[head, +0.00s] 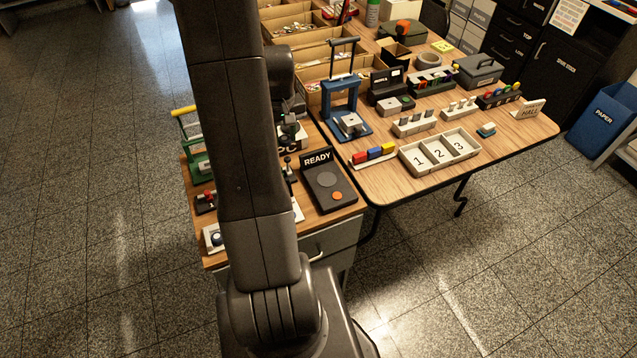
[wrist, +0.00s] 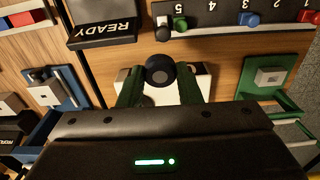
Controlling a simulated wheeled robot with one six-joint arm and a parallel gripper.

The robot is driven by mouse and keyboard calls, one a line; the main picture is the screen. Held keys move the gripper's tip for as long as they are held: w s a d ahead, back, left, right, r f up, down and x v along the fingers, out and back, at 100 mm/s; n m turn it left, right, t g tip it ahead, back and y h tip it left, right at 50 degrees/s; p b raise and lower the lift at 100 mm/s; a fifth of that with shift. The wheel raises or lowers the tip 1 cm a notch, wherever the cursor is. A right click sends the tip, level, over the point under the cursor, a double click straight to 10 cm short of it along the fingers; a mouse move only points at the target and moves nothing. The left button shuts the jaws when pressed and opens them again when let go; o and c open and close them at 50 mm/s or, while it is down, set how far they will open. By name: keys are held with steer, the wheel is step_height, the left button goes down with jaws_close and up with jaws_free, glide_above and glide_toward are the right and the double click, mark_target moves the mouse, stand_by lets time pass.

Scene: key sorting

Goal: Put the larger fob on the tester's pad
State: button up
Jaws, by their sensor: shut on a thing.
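My gripper (wrist: 160,84) has green fingers on either side of a dark round fob (wrist: 160,66) in the wrist view, and is shut on it. I cannot tell from its size whether it is the larger fob. A white plate (wrist: 196,78) lies just beneath; whether the fob still touches it is unclear. The tester (head: 322,200), a black stand marked READY, stands on the small wooden table in the head view, with a round grey pad (head: 326,180). The tester also shows in the wrist view (wrist: 103,32), upper left.
A numbered rail (wrist: 225,27) with coloured knobs is close to the fob. A green press (wrist: 270,75) stands at the right in the wrist view. A blue press (head: 343,105) and a numbered tray (head: 440,153) stand on the larger table.

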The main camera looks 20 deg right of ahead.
step_height(320, 180, up, 2)
steer(key=n+b, duration=0.2)
glide_above(326, 178)
steer(key=shift+t, duration=0.4)
steer(key=f, duration=0.9)
steer(key=shift+s+f+b, duration=0.3)
steer(key=shift+f, duration=0.05)
steer(key=shift+f, duration=0.15)
steer(key=o, duration=0.5)
steer(key=shift+f, duration=0.1)
steer(key=o, duration=0.4)
steer(key=shift+o, duration=0.2)
step_height(326, 178, up, 12)
steer(key=s, duration=0.1)
steer(key=shift+d+r+p, duration=0.2)
steer(key=shift+r+p, duration=0.05)
steer(key=shift+p, duration=0.15)
